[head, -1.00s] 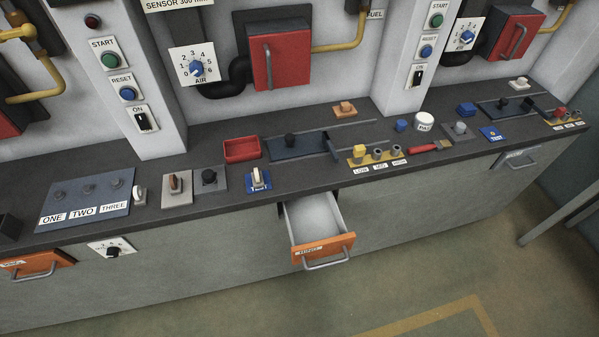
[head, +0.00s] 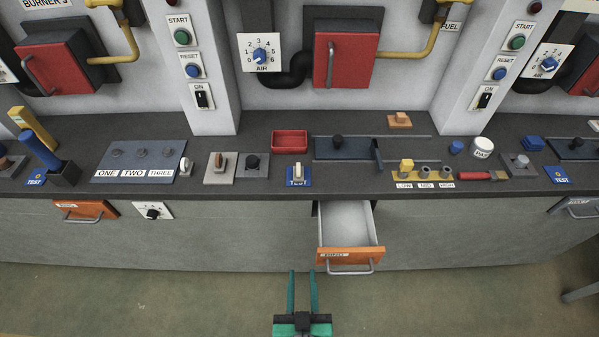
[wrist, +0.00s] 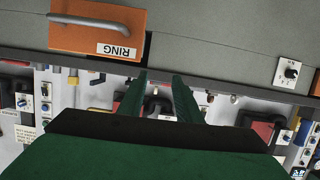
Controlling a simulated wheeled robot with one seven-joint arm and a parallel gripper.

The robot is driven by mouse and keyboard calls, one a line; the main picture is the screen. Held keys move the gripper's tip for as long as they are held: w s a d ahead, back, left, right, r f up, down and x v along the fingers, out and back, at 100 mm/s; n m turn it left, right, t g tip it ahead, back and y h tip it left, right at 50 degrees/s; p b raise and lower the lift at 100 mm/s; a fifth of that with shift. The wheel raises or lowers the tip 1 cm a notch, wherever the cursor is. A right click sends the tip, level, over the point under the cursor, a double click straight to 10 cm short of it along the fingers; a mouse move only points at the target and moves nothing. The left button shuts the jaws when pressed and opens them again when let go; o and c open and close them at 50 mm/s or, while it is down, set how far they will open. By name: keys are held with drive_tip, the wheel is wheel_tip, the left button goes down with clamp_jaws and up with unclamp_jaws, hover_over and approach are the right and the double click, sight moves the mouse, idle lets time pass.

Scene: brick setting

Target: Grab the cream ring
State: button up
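My gripper (head: 302,273) is at the bottom middle of the head view, in front of the counter and just left of the open drawer. Its two green fingers stand apart with nothing between them; they also show in the wrist view (wrist: 160,76). A small pale, ring-like piece (head: 184,167) stands at the right end of the blue ONE-TWO-THREE panel; I cannot tell for sure that it is the cream ring. A cream upright piece (head: 297,171) sits on a blue TEST pad, but no hole shows in it.
An orange-fronted drawer (head: 349,256) stands open and looks empty. A shut orange drawer (head: 84,210) is at the left; the wrist view shows an orange drawer front (wrist: 97,28) labelled RING. A red tray (head: 290,141) lies on the counter. The floor (head: 170,300) in front is clear.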

drive_tip(key=w+r, duration=0.3)
drive_tip(key=w, duration=0.8)
drive_tip(key=g, duration=0.1)
approach(298, 171)
drive_tip(key=w, duration=0.2)
drive_tip(key=x, duration=0.4)
drive_tip(key=shift+d+f, duration=0.1)
drive_tip(key=shift+d, duration=0.3)
drive_tip(key=shift+a+f+x, duration=0.1)
drive_tip(key=shift+a+x, duration=0.1)
drive_tip(key=shift+x, duration=1.3)
drive_tip(key=shift+a+f+x, duration=0.1)
drive_tip(key=shift+a+x, duration=0.05)
drive_tip(key=shift+x, duration=1.35)
drive_tip(key=shift+s, duration=0.15)
clamp_jaws()
